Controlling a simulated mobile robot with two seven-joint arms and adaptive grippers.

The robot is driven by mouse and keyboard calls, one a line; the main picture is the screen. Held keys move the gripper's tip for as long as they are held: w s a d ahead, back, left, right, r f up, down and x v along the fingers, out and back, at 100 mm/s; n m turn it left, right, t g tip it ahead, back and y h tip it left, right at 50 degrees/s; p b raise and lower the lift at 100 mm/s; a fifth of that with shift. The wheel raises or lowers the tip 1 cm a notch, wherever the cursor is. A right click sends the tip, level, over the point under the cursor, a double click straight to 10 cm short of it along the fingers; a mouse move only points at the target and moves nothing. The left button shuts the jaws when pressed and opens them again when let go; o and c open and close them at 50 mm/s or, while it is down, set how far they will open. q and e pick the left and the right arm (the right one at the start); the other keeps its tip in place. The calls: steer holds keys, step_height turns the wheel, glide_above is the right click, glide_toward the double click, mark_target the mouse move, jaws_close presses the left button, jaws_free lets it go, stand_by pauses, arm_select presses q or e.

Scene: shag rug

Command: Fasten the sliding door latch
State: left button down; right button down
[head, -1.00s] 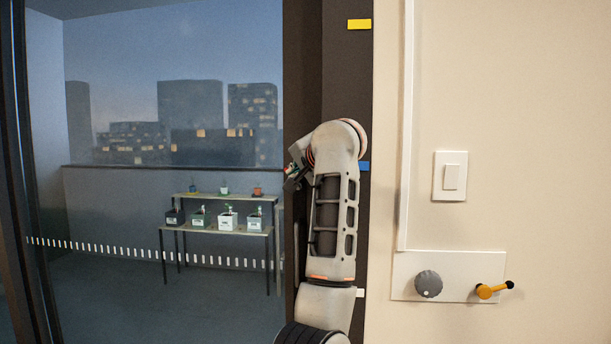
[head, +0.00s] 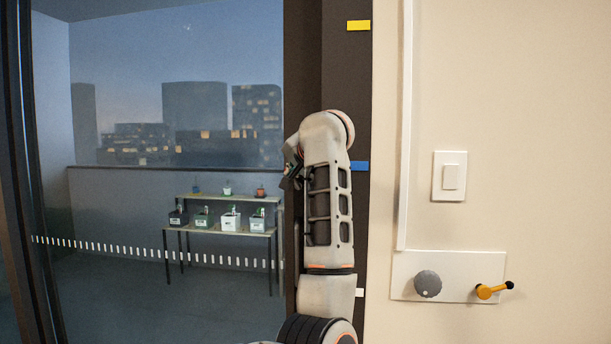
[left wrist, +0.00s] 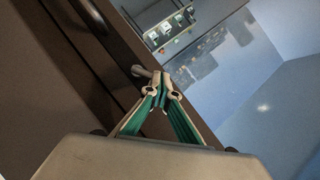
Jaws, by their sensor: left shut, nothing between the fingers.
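The sliding door's glass (head: 180,60) fills the left of the head view, with its dark frame (head: 302,60) on the right side of the pane. In the left wrist view, a small grey lever-like piece (left wrist: 142,72) sticks out from the dark frame (left wrist: 60,90); it looks like the latch, but I cannot be sure. My left gripper (left wrist: 163,80) has green-sided fingers, shut and empty, with the tips close beside that piece; contact is unclear. In the head view my left gripper (head: 290,174) shows at the frame, partly hidden by my arm. My right gripper is not in view.
Yellow (head: 358,25) and blue (head: 360,166) tags mark the dark jamb. A plant shelf (head: 222,232) stands beyond the glass.

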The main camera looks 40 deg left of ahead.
arm_select(q)
steer(key=shift+s+a+f+n+h, duration=0.1)
steer(key=shift+a+n+h, duration=0.1)
steer(key=shift+n+h, duration=0.15)
steer(key=shift+s+a+f+n+t+h, duration=0.15)
steer(key=shift+a+n+t+h, duration=0.15)
steer(key=shift+n+h, duration=0.2)
steer(key=shift+s+a+f+n+t+h+b, duration=0.15)
steer(key=shift+a+f+n+t+h, duration=0.1)
steer(key=shift+n+h, duration=0.3)
steer(key=shift+s+a+f+n+t+h+b, duration=0.15)
steer(key=shift+a+n+h, duration=0.05)
steer(key=shift+n+h, duration=0.3)
stand_by(0.4)
steer(key=shift+s+a+f+n+t+h, duration=0.15)
steer(key=shift+a+f+n+t+h, duration=0.15)
steer(key=shift+n+h, duration=0.35)
stand_by(0.6)
steer(key=shift+d+f, duration=0.1)
steer(key=shift+w+d+f+b, duration=0.35)
steer(key=shift+d+b, duration=0.2)
stand_by(0.4)
